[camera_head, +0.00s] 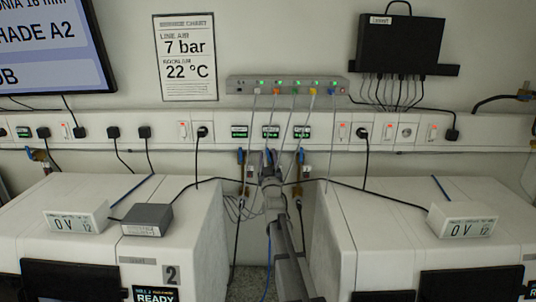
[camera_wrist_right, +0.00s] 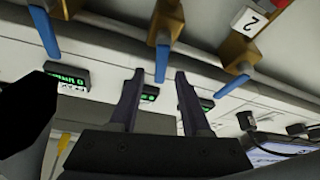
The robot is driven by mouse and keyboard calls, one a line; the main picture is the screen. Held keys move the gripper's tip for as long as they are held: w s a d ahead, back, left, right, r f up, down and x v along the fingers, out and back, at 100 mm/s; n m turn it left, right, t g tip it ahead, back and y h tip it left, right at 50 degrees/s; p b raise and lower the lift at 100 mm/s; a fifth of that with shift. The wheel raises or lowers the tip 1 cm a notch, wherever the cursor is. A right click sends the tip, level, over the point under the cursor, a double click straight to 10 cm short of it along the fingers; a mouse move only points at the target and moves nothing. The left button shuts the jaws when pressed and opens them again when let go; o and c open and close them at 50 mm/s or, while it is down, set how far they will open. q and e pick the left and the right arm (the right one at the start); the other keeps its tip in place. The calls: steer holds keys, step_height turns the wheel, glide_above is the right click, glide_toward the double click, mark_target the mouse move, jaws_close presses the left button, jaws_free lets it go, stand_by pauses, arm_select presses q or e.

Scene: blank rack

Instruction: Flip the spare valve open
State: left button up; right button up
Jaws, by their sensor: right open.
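Brass valves with blue lever handles sit below the wall rail. The right wrist view shows a left valve handle (camera_wrist_right: 45,32), a middle one (camera_wrist_right: 162,62) and a right one (camera_wrist_right: 232,86) beside a white tag marked 2. I cannot read which valve is the spare. My right gripper (camera_head: 269,158) is raised to the valves between the two white cabinets; it also shows in the right wrist view (camera_wrist_right: 159,74). Its fingers are open, with the middle handle's end appearing between the tips; contact cannot be told. In the head view my arm hides the middle valve. My left gripper is out of view.
White cabinets (camera_head: 205,235) and (camera_head: 335,240) flank the gap where my arm reaches. Small 0 V meters (camera_head: 78,217) and (camera_head: 462,219) and a grey box (camera_head: 147,219) stand on top. Cables hang from a grey strip (camera_head: 290,87) around the valves. Another blue-handled valve (camera_head: 36,154) is far left.

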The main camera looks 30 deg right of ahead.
steer(key=shift+w, duration=0.1)
jaws_close()
stand_by(0.3)
